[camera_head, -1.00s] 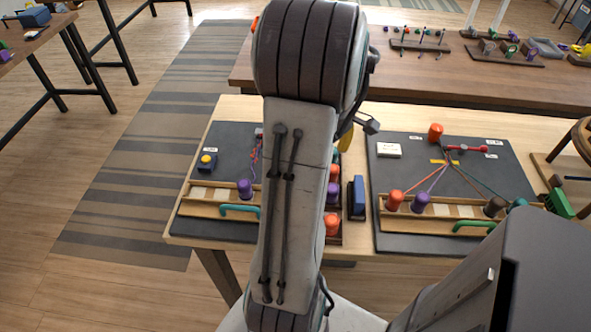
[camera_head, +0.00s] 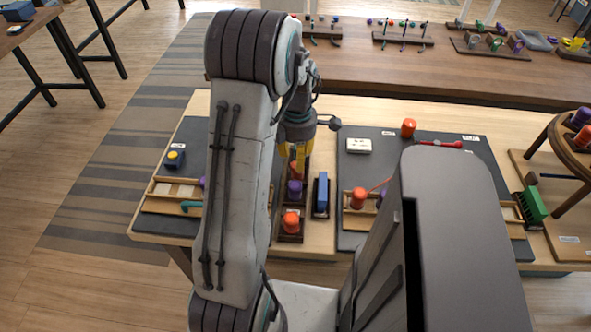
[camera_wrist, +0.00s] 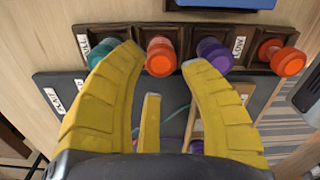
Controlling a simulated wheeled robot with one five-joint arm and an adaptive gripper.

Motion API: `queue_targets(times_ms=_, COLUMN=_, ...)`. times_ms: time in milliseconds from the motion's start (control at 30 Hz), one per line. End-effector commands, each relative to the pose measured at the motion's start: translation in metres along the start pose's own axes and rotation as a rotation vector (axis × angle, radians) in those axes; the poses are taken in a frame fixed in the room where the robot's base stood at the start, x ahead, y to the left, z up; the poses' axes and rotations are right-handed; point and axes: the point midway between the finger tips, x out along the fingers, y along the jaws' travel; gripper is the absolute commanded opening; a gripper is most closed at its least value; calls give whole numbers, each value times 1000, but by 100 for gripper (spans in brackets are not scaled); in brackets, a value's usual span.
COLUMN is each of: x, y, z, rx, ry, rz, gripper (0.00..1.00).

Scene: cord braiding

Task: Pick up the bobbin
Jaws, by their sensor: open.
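My gripper (camera_wrist: 162,58) is open, its yellow fingers spread on either side of an orange bobbin (camera_wrist: 160,56) in the wrist view. That bobbin sits in a dark compartment tray (camera_wrist: 199,31). In the same tray, a teal bobbin (camera_wrist: 99,50) is to its left, a purple bobbin (camera_wrist: 214,54) to its right, and another orange bobbin (camera_wrist: 283,57) at the right end. In the head view my gripper (camera_head: 302,152) hangs over the tray's far end. There, the purple bobbin (camera_head: 295,190) and near orange bobbin (camera_head: 291,222) show. The teal one is hidden. Finger contact cannot be told.
A blue block (camera_head: 321,193) stands close beside the tray. Dark braiding boards (camera_head: 375,175) lie on both sides, the right one with orange bobbins and a cord. A green comb-like piece (camera_head: 533,207) and a round stool-like stand (camera_head: 556,141) are at the right.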

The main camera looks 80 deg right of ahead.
Motion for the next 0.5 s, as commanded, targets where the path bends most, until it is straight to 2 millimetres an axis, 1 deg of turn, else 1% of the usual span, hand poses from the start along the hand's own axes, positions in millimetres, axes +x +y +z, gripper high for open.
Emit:
queue_targets(times_ms=300, x=37, y=-2, z=1, rx=0, ry=2, rz=-5, gripper=40)
queue_targets(times_ms=500, x=48, y=-1, z=1, rx=0, ry=1, rz=-1, gripper=40)
